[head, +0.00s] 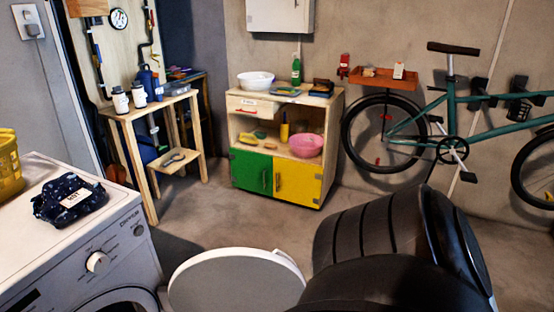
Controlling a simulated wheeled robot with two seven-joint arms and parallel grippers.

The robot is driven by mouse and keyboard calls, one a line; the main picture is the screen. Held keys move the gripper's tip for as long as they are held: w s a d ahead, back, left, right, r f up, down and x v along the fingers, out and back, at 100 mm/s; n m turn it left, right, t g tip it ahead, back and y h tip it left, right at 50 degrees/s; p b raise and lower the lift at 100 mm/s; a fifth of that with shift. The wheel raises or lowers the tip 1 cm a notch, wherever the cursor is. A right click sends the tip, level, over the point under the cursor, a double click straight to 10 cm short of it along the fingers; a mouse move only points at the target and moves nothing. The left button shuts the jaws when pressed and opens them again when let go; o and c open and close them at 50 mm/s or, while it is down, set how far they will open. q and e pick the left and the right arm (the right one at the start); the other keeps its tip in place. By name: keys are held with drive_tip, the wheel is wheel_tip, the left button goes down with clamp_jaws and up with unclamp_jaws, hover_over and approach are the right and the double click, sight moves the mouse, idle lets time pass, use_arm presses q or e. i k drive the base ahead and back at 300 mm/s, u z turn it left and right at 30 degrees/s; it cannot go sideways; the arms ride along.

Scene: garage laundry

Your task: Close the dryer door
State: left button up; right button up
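The white dryer (75,255) stands at the lower left, with a dial on its front panel. Only the top of its round dark opening (125,304) shows at the bottom edge. The round white dryer door (232,283) is open, standing out to the right of the dryer front and apart from the opening. Its lower part is cut off by the picture edge. Neither of my grippers is in view. A black part of my arm fills the lower right, to the right of the door.
A dark patterned cloth item (60,205) and a yellow basket (8,165) sit on the dryer. A wooden workbench (150,108), a cabinet with green and yellow doors (285,145) and a teal bicycle (445,110) stand behind. The floor (215,225) between door and cabinet is clear.

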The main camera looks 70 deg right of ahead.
sight(237, 279)
drive_tip(key=z, duration=3.35)
drive_tip(key=i, duration=4.05)
drive_tip(key=u, duration=4.85)
drive_tip(key=i, duration=1)
drive_tip(key=u, duration=0.15)
drive_tip(key=k, duration=0.4)
drive_tip(key=z, duration=0.75)
